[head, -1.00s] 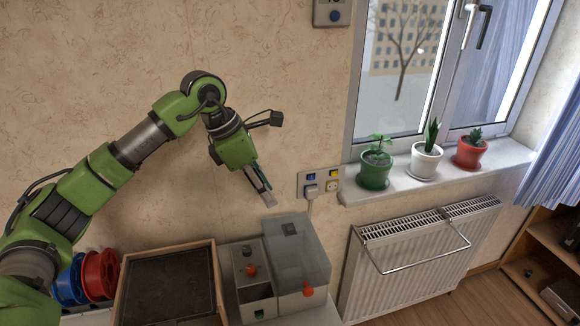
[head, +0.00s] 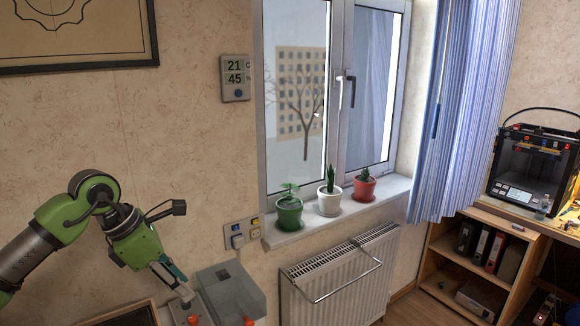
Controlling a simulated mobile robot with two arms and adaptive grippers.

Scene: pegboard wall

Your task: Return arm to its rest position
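My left arm comes in from the lower left in the head view. Its green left gripper (head: 182,288) points down and to the right, just above the grey box with orange knobs (head: 228,290). The fingers look close together, but the view is too small and oblique to show whether they are open or shut. I see no object clearly held. My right gripper is not in view.
A wall socket panel (head: 241,236) is right of the gripper. A radiator (head: 340,282) stands under the windowsill (head: 385,203) with potted plants. A 3D printer (head: 535,172) sits on a shelf at the right. A dark-topped tray (head: 130,317) is at the bottom.

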